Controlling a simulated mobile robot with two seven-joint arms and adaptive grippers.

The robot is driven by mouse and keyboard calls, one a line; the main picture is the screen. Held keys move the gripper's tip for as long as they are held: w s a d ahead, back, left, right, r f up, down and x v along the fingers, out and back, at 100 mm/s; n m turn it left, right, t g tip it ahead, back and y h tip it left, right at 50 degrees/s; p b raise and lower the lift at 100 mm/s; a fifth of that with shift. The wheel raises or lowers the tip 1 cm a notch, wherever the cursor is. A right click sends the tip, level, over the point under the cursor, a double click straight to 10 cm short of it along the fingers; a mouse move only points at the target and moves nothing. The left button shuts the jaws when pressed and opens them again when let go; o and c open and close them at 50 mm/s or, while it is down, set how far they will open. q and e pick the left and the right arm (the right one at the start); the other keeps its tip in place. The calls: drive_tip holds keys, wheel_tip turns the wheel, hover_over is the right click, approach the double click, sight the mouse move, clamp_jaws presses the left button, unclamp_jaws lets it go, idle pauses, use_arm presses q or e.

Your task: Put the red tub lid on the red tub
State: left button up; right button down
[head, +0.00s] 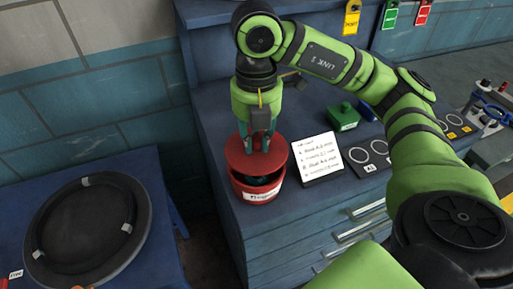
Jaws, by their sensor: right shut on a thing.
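The red tub (258,190) stands upright near the left front edge of the blue workbench, with a white label on its side. The red tub lid (242,160) is above the tub's mouth and looks tilted. A dark gap shows between lid and rim at the front, with dark contents inside. My right gripper (258,143) points down from above and is shut on the lid. The fingertips partly hide the lid's top, so the exact grip is hard to see. I cannot tell whether the lid's rear edge touches the tub rim. My left gripper is not in view.
A white card with writing (318,158) stands right of the tub. A green box (343,117) is behind it, and ring outlines (369,154) mark the bench top.

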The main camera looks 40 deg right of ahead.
sight(256, 148)
wheel_tip(256, 148, down, 3)
drive_tip(key=shift+f, duration=0.15)
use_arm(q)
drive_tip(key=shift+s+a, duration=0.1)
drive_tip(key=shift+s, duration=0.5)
use_arm(e)
drive_tip(key=shift+f, duration=0.1)
drive_tip(key=shift+f+b, duration=0.45)
drive_tip(key=c, duration=1.1)
unclamp_jaws()
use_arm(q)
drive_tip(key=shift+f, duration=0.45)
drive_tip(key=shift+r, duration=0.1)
use_arm(e)
drive_tip(key=shift+r, duration=0.1)
drive_tip(key=shift+r+p, duration=0.3)
drive_tip(key=shift+p, duration=0.15)
drive_tip(key=shift+r, duration=0.4)
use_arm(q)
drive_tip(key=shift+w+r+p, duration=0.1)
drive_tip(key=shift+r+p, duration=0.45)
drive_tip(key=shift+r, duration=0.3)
use_arm(e)
wheel_tip(256, 148, up, 11)
drive_tip(key=shift+r, duration=0.15)
